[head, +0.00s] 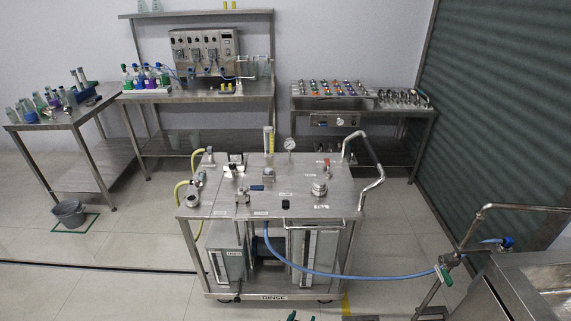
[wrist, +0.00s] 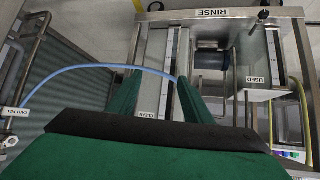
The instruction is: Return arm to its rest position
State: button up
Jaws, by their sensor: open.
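My gripper (wrist: 158,85) shows in the wrist view as two green fingers spread apart, with nothing between them. Beyond the fingers is the lower part of the steel rinse cart, with its RINSE label (wrist: 221,13). In the head view only small green tips of my gripper (head: 302,317) show at the bottom edge, in front of the cart (head: 300,201). The gripper appears apart from the cart. The rest of my arm is hidden below the head view.
A blue hose (head: 350,276) runs from the cart to a valve (head: 445,273) by a steel sink (head: 540,285) at right. Benches with bottles (head: 145,78) and sample racks (head: 335,88) stand behind. A grey bucket (head: 69,213) sits on the floor at left.

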jog(key=s+a+r+n+t+y, duration=0.1)
jog(key=s+r+n, duration=0.15)
jog(key=s, duration=0.95)
jog(key=s+a+r+n+t+y, duration=0.1)
jog(key=s+a+r+t, duration=0.15)
jog(key=s, duration=0.85)
jog(key=s+a+r+t, duration=0.1)
jog(key=s+r, duration=0.6)
jog(key=r, duration=0.3)
jog(key=s+a+r+t+y, duration=0.1)
jog(key=s+r, duration=0.6)
jog(key=r, duration=0.2)
jog(key=shift+s+a+r, duration=0.2)
jog(key=shift+s+r, duration=0.2)
jog(key=shift+w, duration=0.1)
